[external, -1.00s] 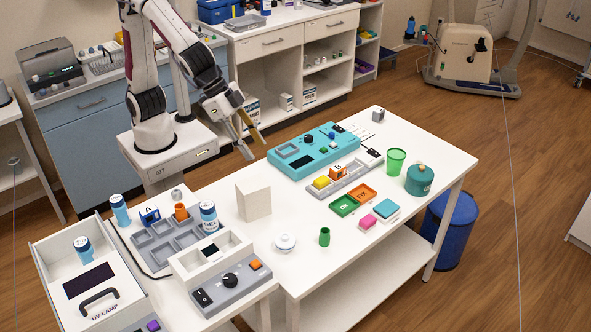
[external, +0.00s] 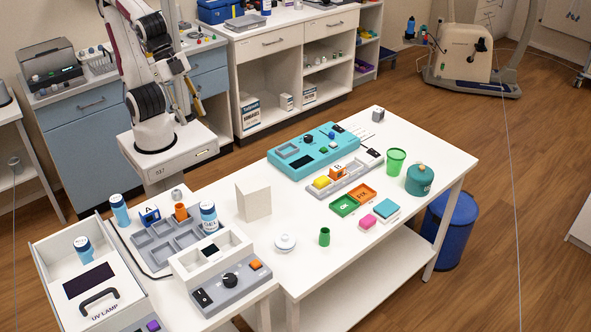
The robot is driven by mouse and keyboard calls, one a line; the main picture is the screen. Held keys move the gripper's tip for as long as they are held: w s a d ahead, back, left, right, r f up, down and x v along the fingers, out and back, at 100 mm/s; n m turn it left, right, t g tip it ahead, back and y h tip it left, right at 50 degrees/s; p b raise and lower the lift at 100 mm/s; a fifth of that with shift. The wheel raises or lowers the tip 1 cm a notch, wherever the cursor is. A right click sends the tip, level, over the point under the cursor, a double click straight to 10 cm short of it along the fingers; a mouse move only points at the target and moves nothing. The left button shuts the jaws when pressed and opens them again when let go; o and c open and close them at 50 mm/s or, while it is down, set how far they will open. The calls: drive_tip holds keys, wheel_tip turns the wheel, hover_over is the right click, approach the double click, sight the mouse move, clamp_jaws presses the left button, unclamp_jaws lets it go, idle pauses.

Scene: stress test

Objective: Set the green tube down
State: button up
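The green tube (external: 324,237) stands upright on the white table (external: 352,263), near its front edge. A lidded white dish (external: 285,243) is to its left. My gripper (external: 192,113) is far from the tube, at the back left, in front of the drawer cabinet and close to my arm's base. Its two fingers point down and look apart. I see nothing between them, though they are small in this view. Nothing touches the tube.
A white block (external: 253,201) stands between the arm and the tube. A green cup (external: 396,162), a teal jar (external: 420,180), green and orange trays (external: 344,205) and a teal device (external: 314,150) are further right.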

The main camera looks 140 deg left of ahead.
drive_tip(key=s+d+f+m+h, duration=0.1)
drive_tip(key=s+d+f, duration=0.1)
drive_tip(key=s, duration=0.5)
drive_tip(key=shift+s+d+m, duration=0.3)
drive_tip(key=shift+d, duration=0.1)
